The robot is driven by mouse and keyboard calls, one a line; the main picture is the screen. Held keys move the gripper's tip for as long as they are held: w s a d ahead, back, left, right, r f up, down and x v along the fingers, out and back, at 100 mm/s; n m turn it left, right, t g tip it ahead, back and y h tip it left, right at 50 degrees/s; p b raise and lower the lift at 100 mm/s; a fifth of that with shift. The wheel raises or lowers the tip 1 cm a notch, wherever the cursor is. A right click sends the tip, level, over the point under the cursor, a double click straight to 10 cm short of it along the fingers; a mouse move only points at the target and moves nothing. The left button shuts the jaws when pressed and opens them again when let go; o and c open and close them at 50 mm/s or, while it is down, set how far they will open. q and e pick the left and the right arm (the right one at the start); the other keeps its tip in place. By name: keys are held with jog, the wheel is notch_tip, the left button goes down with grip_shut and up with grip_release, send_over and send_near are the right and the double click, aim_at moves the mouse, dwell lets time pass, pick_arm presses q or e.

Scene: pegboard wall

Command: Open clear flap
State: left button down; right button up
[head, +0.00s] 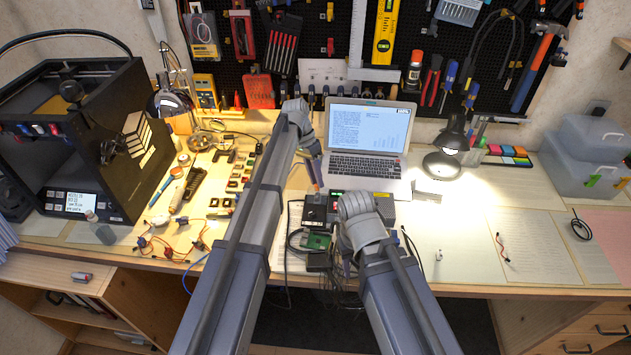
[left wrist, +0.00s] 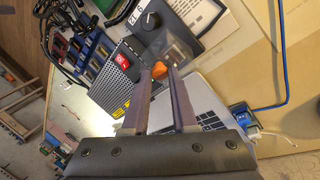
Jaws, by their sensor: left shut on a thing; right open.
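In the left wrist view, a small pale, see-through piece that looks like the clear flap (left wrist: 182,50) lies just past my left fingertips, against a dark box with a round knob (left wrist: 151,20). A small orange part (left wrist: 160,71) shows between the fingertips. My left gripper (left wrist: 165,72) is shut on the flap, as far as I can tell; the exact contact is unclear. In the head view my left gripper (head: 315,180) points down over the black box (head: 314,210), with the flap too small to make out. My right gripper (head: 347,266) is open, low near the bench's front, mostly hidden by its wrist.
A perforated metal unit with a red switch (left wrist: 122,62) stands beside the knob box. A laptop (head: 368,140) is behind, a lit lamp (head: 447,150) to the right. Cables and a green circuit board (head: 318,240) crowd the front. The bench's right part is fairly clear.

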pick_arm(q)
jog(key=shift+w+r+g, duration=0.1)
jog(key=shift+w+g, duration=0.3)
jog(key=shift+g, duration=0.2)
jog(key=c, duration=0.7)
grip_release()
jog(key=shift+r, duration=0.15)
jog(key=p+v, duration=0.7)
jog(key=shift+w+r, duration=0.2)
jog(key=shift+r, duration=0.05)
jog(key=shift+a, duration=0.1)
